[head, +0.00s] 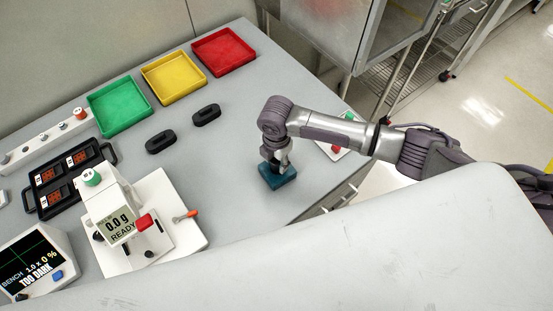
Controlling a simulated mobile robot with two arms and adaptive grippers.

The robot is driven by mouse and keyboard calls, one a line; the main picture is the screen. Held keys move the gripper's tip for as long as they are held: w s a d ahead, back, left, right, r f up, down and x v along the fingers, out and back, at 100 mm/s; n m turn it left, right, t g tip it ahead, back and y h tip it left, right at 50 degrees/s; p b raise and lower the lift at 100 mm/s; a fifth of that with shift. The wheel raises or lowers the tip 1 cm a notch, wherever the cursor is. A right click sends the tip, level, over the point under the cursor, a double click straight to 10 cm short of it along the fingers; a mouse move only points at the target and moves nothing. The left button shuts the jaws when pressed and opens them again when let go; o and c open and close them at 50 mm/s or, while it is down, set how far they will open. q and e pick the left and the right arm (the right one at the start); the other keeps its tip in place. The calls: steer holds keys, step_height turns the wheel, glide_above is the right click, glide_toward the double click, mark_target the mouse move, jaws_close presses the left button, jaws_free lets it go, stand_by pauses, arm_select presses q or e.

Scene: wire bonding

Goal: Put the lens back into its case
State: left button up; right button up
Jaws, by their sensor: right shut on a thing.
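A small teal box (279,178), which looks like the lens case, sits on the grey bench near its front right edge. My right gripper (276,165) points down right over it, with the fingertips at its top. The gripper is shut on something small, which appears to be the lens. The fingers hide most of it, and I cannot tell whether it is inside the case or just above it. My left gripper is not in view.
Green (119,106), yellow (174,78) and red (224,52) trays line the back. Two black oval pieces (160,142) lie before them. The bench between is clear.

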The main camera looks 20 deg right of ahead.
steer(key=shift+f+b, duration=0.45)
steer(key=shift+f, duration=0.9)
stand_by(0.3)
steer(key=o, duration=1.4)
steer(key=shift+c, duration=0.2)
steer(key=shift+r, duration=0.3)
step_height(320, 180, up, 12)
steer(key=shift+f, duration=0.25)
steer(key=shift+a, duration=0.1)
